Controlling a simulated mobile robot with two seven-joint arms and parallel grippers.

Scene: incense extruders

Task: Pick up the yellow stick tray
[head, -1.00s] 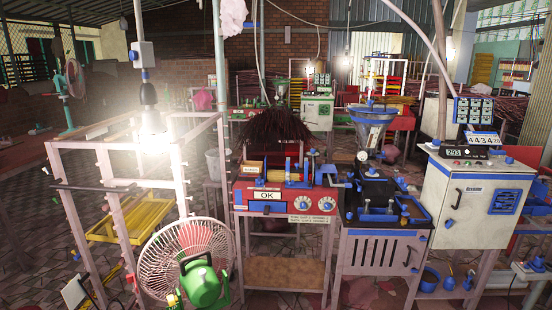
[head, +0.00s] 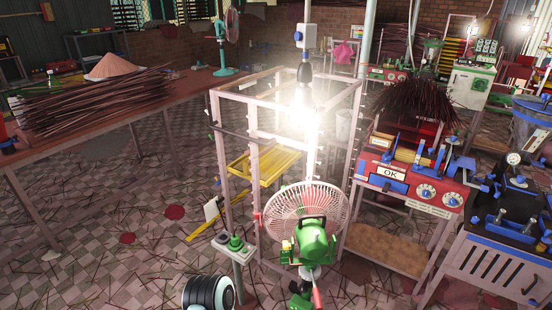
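The yellow stick tray (head: 265,182) sits inside an open pale frame rack (head: 215,118), left of the middle of the head view. It looks like a shallow tray with raised edges, lying roughly level at about mid height of the rack. Rack posts cross in front of parts of it, and the fan covers the area near its lower right. Neither of my grippers is in view.
A caged fan with a green motor (head: 314,238) stands before the rack. A lit bulb (head: 304,115) hangs at it. A red machine (head: 440,188) stands to the right. A table with a stick pile (head: 90,98) is at left. Littered floor (head: 90,240) is open at lower left.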

